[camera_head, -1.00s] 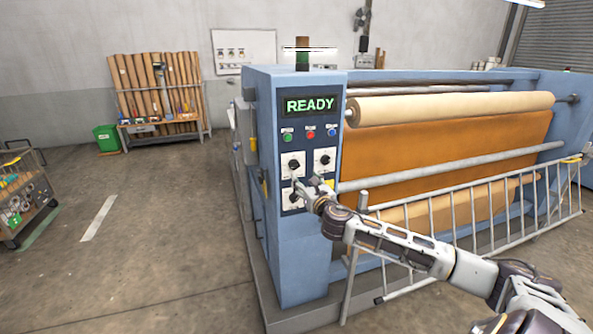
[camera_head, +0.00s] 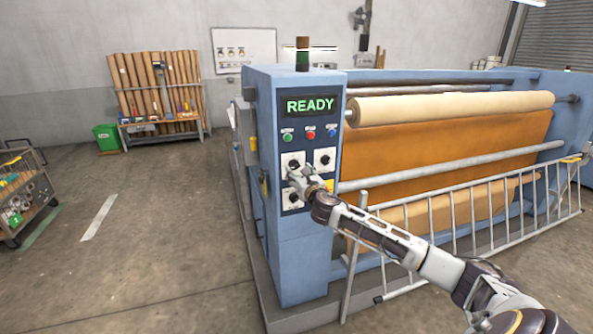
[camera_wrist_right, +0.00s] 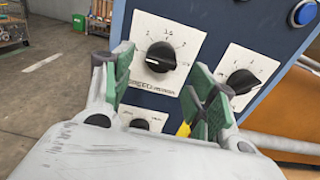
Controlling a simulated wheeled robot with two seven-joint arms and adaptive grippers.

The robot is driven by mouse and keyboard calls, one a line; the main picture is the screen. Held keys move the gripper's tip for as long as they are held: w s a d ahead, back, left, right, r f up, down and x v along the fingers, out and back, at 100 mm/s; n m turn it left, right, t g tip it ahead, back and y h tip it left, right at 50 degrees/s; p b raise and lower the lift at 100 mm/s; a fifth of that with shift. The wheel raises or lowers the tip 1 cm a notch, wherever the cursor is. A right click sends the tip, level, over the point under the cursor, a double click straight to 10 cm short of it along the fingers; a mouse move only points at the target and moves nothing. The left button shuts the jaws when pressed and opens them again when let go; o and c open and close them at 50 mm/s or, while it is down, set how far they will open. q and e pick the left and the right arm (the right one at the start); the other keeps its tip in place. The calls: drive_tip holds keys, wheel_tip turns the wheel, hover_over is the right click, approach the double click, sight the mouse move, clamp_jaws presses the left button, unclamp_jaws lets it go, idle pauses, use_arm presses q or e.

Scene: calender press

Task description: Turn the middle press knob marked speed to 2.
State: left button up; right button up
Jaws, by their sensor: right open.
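The speed knob (camera_wrist_right: 159,56) is a black knob on a white plate labelled SPEED, with numbers around it. It shows in the head view (camera_head: 293,161) as the upper left knob of the blue press panel. A light mark is on the knob, but I cannot tell which number it points at. My right gripper (camera_head: 297,178) is in front of the panel, at the lower edge of this plate. In the right wrist view its open green-padded fingers (camera_wrist_right: 162,88) stand apart below the knob, one to each side, with nothing between them. My left gripper is not in view.
A second knob (camera_wrist_right: 242,81) is close to the right finger, and a third (camera_wrist_right: 139,124) is partly hidden below. A green READY display (camera_head: 310,105) and several buttons sit above. A metal railing (camera_head: 470,211) stands in front of the rollers. The floor left of the press is open.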

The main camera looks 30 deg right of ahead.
sight(295, 165)
drive_tip(key=shift+w+d, duration=0.2)
drive_tip(key=shift+w, duration=0.45)
drive_tip(key=shift+w+d, duration=0.15)
drive_tip(key=shift+w, duration=0.65)
drive_tip(key=c, duration=1)
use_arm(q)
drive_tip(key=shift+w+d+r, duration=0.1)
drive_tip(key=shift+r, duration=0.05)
